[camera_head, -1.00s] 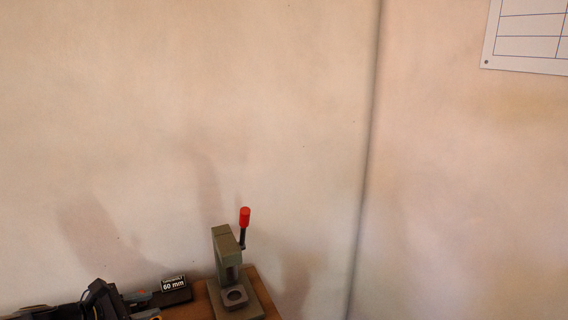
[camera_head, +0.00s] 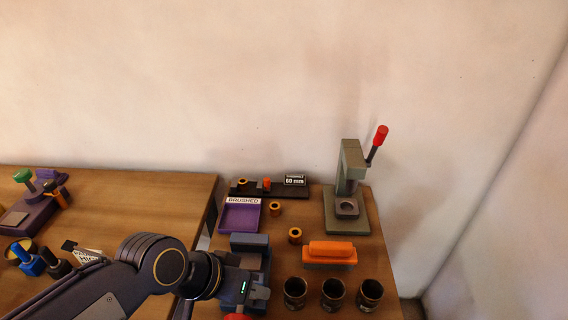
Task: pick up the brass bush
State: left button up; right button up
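Several small brass-coloured bushes are on the right-hand wooden table. One bush (camera_head: 275,209) stands right of the purple tray, and another bush (camera_head: 295,236) stands nearer, left of the orange-topped block. A third brass-coloured ring (camera_head: 242,184) sits on the black rack at the back. My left arm reaches in from the lower left, and its gripper (camera_head: 252,294) is over the table's front left part, nearer than the bushes and apart from them. Its fingertips are not clear, so its opening cannot be told. My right gripper is out of view.
A purple tray (camera_head: 241,217) labelled BRUSHED, a dark blue fixture (camera_head: 250,243), an orange-topped block (camera_head: 331,252) and three dark cups (camera_head: 333,293) crowd the table. A green-grey press (camera_head: 350,180) with a red-knobbed lever stands at back right. Another table (camera_head: 130,195) is at left.

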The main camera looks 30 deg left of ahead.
aim_at(243, 186)
jog(key=u, duration=1.1)
